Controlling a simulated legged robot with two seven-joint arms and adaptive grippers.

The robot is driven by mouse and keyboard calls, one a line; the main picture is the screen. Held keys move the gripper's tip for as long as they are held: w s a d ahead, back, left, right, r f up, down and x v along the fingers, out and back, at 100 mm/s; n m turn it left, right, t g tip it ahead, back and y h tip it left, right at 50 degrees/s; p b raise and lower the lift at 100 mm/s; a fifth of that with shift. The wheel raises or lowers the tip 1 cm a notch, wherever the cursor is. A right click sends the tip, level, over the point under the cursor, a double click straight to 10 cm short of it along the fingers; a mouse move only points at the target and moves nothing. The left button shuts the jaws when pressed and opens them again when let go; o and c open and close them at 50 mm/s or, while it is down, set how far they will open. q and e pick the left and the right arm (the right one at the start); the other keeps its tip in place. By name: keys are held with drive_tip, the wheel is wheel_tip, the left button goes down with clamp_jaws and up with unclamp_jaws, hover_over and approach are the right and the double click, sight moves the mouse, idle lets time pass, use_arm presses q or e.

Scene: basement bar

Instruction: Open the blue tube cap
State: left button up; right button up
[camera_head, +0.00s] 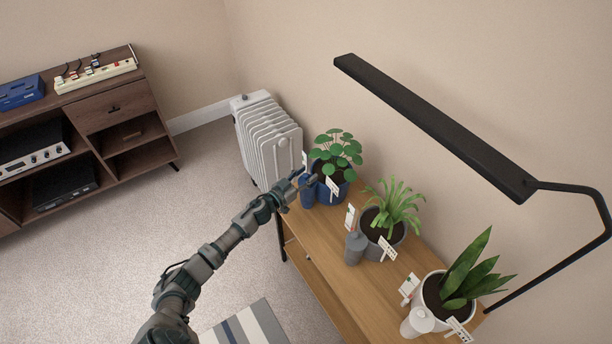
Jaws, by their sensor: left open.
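The blue tube (308,196) stands at the far end of the wooden table, beside a blue pot (334,190) with a round-leaved plant. Its cap is at the top, close to my gripper and partly hidden by it. My left gripper (301,180) is open, with its fingers at the height of the tube's top. I cannot tell whether they touch the cap. My right gripper is not in view.
A grey tube (355,247) and a white tube (418,322) stand by other potted plants along the table (330,262). Small white label cards stand near the pots. A black lamp (430,122) hangs over the table. A white radiator (268,140) stands behind.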

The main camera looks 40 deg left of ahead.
use_arm(q)
drive_tip(key=shift+a, duration=0.2)
clamp_jaws()
drive_tip(key=shift+d, duration=0.1)
